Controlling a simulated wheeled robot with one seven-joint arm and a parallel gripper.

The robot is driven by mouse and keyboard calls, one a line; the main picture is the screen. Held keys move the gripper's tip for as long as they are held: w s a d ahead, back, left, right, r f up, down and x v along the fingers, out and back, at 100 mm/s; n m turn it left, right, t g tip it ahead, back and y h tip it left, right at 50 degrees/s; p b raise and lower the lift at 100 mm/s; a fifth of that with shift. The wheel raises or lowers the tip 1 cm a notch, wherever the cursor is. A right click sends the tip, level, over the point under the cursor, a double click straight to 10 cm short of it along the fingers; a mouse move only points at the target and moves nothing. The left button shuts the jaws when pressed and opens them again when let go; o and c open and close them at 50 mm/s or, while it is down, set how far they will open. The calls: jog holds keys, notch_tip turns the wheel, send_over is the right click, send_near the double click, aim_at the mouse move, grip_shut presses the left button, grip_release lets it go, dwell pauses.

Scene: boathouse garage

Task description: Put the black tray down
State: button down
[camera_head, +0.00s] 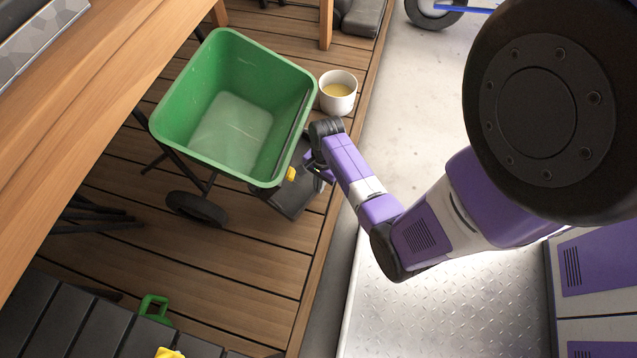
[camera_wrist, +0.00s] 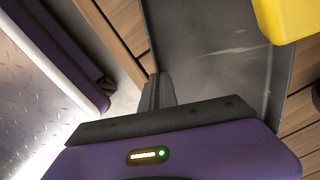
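The black tray (camera_head: 292,199) is a flat dark panel beside the green cart's lower right side, over the wooden deck. A small yellow thing (camera_head: 291,174) shows at it, and large at the top right of the wrist view (camera_wrist: 285,18). My gripper (camera_head: 314,168) is at the tray's right edge. In the wrist view a dark finger of my gripper (camera_wrist: 157,92) lies against the edge of the tray (camera_wrist: 210,55). The gripper looks shut on that edge; the other finger is hidden. I cannot tell whether the tray touches the deck.
The green cart (camera_head: 170,122) with a black wheel (camera_head: 196,209) stands close left of the tray. A white bucket (camera_head: 338,104) with yellowish contents stands behind my gripper. A wooden bench (camera_head: 85,95) is at left. Deck boards (camera_head: 245,262) in front are clear.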

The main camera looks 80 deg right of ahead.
jog(key=shift+f+b, duration=2.1)
jog(key=shift+f, duration=1.15)
jog(key=shift+f, duration=0.25)
jog(key=c, duration=1.6)
grip_release()
jog(key=shift+o, duration=0.2)
jog(key=c, duration=0.4)
jog(key=shift+r, duration=0.1)
jog(key=shift+s+d+r+p, duration=0.1)
jog(key=shift+r+p, duration=0.55)
jog(key=shift+p, duration=0.05)
